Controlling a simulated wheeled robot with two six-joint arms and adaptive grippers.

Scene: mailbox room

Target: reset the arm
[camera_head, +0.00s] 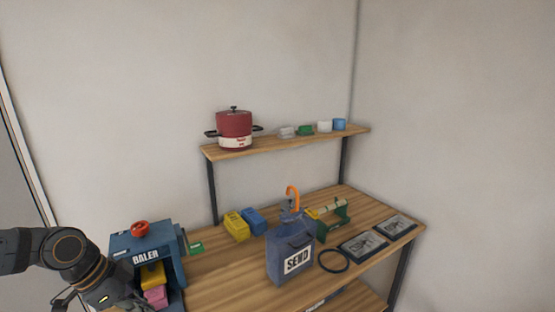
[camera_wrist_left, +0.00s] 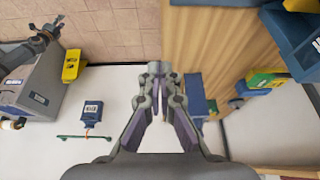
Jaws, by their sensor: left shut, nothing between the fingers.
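My left arm comes in from the left in the head view, and its gripper (camera_head: 128,303) is low beside the blue baler (camera_head: 146,246), partly cut off by the bottom edge. In the left wrist view the left gripper (camera_wrist_left: 157,72) points up the picture. Its two fingers meet at the tips, and nothing is held. A grey jointed arm with a claw-like end (camera_wrist_left: 52,27), apparently my right gripper, shows at the upper left of the wrist view. It is too small to tell its finger opening. The head view does not show it.
The baler, with a red knob and yellow and pink blocks, stands at the wooden table's (camera_head: 220,275) left end. A blue SEND bag (camera_head: 291,255), yellow (camera_head: 236,225) and blue boxes, a black ring (camera_head: 334,261) and framed pictures occupy the table. A shelf above holds a red pot (camera_head: 234,129).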

